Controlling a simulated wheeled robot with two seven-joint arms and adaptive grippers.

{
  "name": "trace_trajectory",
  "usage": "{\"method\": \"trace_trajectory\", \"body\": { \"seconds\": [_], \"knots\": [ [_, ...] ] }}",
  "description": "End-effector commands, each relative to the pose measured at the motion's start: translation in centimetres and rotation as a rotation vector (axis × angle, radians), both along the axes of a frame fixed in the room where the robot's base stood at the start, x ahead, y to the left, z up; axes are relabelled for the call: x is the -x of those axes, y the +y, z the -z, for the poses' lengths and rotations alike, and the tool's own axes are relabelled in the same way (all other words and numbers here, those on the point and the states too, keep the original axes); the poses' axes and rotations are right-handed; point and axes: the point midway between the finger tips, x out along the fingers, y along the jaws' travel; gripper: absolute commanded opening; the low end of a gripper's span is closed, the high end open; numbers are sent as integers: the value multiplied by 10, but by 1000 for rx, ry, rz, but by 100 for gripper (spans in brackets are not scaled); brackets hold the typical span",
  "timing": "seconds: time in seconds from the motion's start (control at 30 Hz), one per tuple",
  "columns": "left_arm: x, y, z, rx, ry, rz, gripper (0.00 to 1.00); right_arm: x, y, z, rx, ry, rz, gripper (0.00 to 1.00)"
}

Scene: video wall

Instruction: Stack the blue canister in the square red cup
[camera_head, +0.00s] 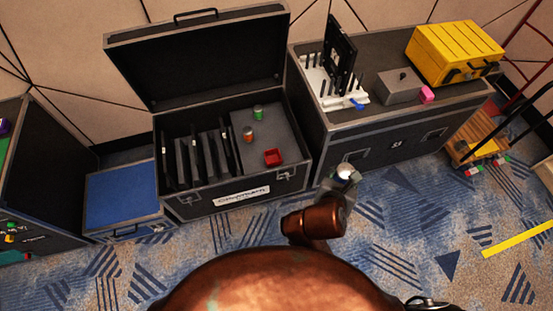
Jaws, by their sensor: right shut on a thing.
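My right gripper (342,181) is in front of the gap between the two big cases, above the carpet. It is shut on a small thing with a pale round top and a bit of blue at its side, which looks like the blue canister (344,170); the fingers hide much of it. The square red cup (273,157) stands on the grey panel inside the open black case, left of and beyond the gripper. The gripper and its load are clear of the cup. My left gripper is out of view.
A green canister (258,113) and an orange canister (249,134) stand behind the cup. The open case (292,186) has a raised front rim. The right case (372,147) carries a white rack, grey box and yellow toolbox (455,52). A blue box (122,197) stands left.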

Motion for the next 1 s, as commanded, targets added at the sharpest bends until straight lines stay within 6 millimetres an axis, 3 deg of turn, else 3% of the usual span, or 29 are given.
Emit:
{"method": "trace_trajectory", "body": {
  "seconds": [0.77,1.0],
  "knots": [
    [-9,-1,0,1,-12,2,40,1,-2,0,1,-1,4,8],
    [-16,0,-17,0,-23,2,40,-13,-7,-17,6,-4,-94,8]
  ]
}}
